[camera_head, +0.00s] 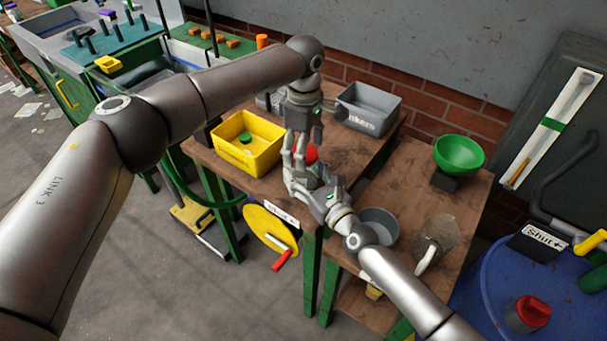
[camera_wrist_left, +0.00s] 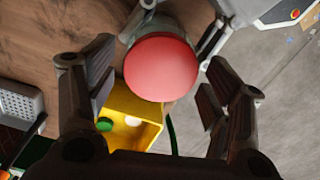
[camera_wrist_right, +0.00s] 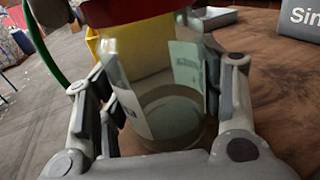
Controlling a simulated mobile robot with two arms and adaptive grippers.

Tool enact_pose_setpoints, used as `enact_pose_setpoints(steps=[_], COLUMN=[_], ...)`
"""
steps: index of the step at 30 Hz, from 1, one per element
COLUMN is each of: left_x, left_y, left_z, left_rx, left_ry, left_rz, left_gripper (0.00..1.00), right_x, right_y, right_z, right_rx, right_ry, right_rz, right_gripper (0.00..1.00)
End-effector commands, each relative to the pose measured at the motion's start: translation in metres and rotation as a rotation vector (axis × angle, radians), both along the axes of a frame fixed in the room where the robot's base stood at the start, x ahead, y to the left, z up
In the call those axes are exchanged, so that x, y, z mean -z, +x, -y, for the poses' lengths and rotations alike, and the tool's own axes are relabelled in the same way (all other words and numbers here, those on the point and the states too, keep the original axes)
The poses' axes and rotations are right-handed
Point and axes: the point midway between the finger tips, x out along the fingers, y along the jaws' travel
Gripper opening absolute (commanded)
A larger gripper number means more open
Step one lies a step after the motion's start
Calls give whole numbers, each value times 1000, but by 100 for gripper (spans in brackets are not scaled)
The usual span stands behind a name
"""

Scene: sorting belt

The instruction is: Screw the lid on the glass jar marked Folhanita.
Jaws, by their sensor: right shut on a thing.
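The glass jar (camera_wrist_right: 160,80) stands upright in the right wrist view, its label too blurred to read. My right gripper (camera_head: 316,172) is shut on the jar's sides, above the wooden table's front edge. The red lid (camera_wrist_left: 160,68) is at the jar's top; it shows at the top of the right wrist view (camera_wrist_right: 135,10) and partly in the head view (camera_head: 311,153). I cannot tell whether it is threaded. My left gripper (camera_wrist_left: 156,88) points down from above, open, with its fingers apart on either side of the lid and gaps between.
A yellow bin (camera_head: 270,165) with a green thing inside and a grey bin (camera_head: 395,105) stand on the table. A grey bowl (camera_head: 378,222) and a green bowl (camera_head: 459,150) are to the right. A yellow wheel (camera_head: 262,225) with a red handle is at the front.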

Motion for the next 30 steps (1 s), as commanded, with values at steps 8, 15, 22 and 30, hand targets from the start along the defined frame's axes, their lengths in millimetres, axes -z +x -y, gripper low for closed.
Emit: enact_pose_setpoints(steps=[8, 15, 22, 30], left_x=[0, -16, -64, -109], left_y=[0, 1, 1, 1], left_z=[0, 0, 0, 0], left_rx=[-1, -1, -1, -2], left_ry=[0, 1, -1, 0], left_rz=[-1, 1, 4, 1], left_gripper=[82, 82, 82, 82], right_x=[0, 0, 0, 0], right_y=[0, 0, 0, 0], right_z=[0, 0, 1, 1], right_rx=[1, 1, 1, 1], right_ry=[0, 1, 1, 0], right_rz=[0, -1, -1, 0], right_gripper=[0, 0, 0, 0])
